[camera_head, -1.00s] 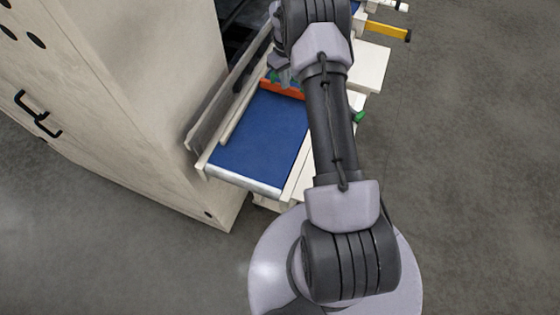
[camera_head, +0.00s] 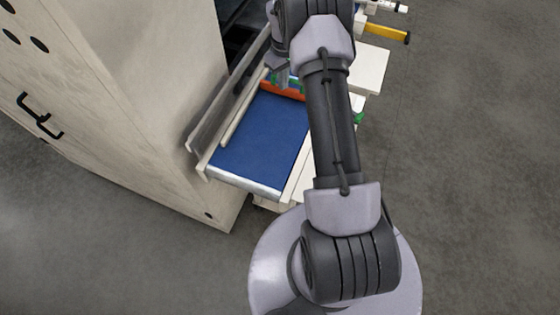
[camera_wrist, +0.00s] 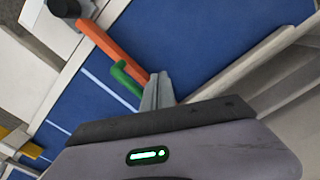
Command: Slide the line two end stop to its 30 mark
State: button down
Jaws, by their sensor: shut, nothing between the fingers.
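The end stop is an orange bar (camera_head: 290,92) lying across the blue belt (camera_head: 258,142). In the wrist view the orange bar (camera_wrist: 112,42) runs from a black knob (camera_wrist: 64,8) at the upper left to my fingertips. A green piece (camera_wrist: 126,80) sits beside the bar, on the lower-left side. My gripper (camera_wrist: 158,88) is shut and empty, its fingertips by the bar's end; I cannot tell if they touch it. In the head view my gripper (camera_head: 282,79) is partly hidden by my arm. No scale number is legible, so the 30 mark cannot be made out.
A cream machine cabinet (camera_head: 150,95) stands left of the belt. A pale side rail (camera_wrist: 245,62) runs along the belt's edge. A yellow bar (camera_head: 387,33) sticks out at the upper right. Bare floor (camera_head: 470,170) is free on the right.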

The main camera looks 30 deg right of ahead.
notch_tip(320, 180, up, 6)
jog(key=p, duration=0.3)
jog(key=shift+r, duration=0.2)
